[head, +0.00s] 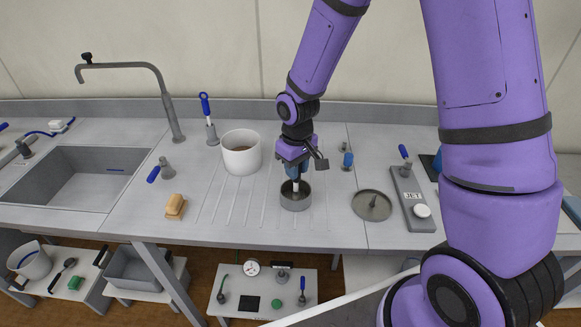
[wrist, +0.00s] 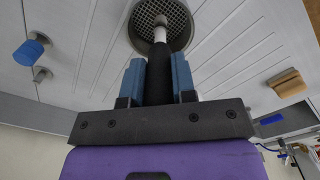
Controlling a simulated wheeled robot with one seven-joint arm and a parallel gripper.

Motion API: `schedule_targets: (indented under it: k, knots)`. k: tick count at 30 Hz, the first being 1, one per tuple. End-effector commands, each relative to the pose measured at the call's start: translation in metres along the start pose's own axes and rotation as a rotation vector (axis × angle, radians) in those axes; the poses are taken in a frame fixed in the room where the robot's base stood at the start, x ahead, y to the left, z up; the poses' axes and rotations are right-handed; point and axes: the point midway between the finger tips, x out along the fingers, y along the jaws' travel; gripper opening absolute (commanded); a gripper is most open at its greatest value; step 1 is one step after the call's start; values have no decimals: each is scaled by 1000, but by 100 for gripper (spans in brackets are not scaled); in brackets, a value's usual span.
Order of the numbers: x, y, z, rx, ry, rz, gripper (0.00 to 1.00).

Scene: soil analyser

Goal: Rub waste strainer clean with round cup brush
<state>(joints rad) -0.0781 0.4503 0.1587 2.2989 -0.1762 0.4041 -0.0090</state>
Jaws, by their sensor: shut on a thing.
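The waste strainer (head: 295,204) is a round metal cup standing on the grooved drainboard, below my gripper. In the wrist view its mesh (wrist: 179,18) shows at the top. My gripper (head: 294,171) points down over the strainer, its blue fingers shut on the black handle of the round cup brush (wrist: 159,78). The brush's pale lower part (head: 296,186) reaches down to the strainer's opening. The brush end lies over the mesh in the wrist view. I cannot tell whether it touches the mesh.
A white pot (head: 240,158) stands behind left, and a tan sponge block (head: 175,206) lies front left. The sink (head: 72,180) is far left. A round grey lid (head: 371,206) and a JET-marked board (head: 413,208) lie to the right. A small blue-topped item (head: 348,160) stands behind right.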

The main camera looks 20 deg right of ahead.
Motion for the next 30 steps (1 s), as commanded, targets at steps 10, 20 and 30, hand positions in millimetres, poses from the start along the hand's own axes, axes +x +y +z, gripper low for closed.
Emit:
schedule_targets:
  k: [10,20,30]
  knots:
    - [0,1,1,1,1,0,0]
    - [3,17,17,2,-2,0,0]
    - [4,19,20,2,-6,-1,0]
